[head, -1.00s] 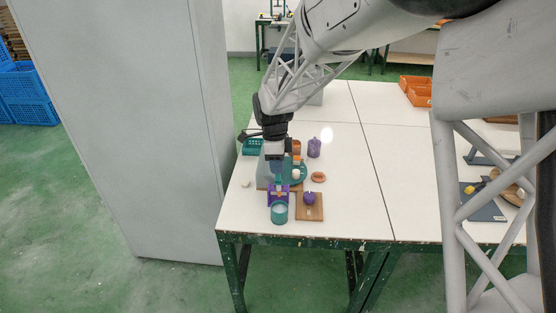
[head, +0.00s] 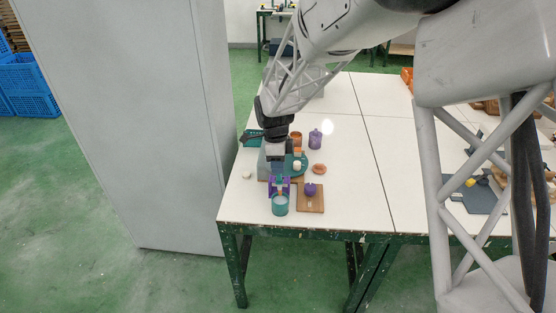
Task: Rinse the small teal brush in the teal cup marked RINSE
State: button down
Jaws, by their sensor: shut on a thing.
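A teal cup (head: 280,205) stands upright near the table's front left edge; its marking is too small to read. My gripper (head: 276,158) points down, behind the cup and just behind a purple stand (head: 272,187). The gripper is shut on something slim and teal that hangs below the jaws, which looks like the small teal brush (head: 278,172). Its lower end is hard to tell from the stand and the things around it. It seems to be apart from the cup.
A wooden board (head: 311,204) with a purple apple-like thing (head: 310,189) lies right of the cup. A purple jar (head: 315,139), a brown pot (head: 296,137), an orange-brown ring (head: 319,169) and a teal basket (head: 252,138) stand close by. A grey cabinet (head: 140,130) flanks the left; the table's middle is clear.

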aim_at(278, 177)
jog(key=shift+f, duration=2.5)
jog(key=shift+a, duration=0.25)
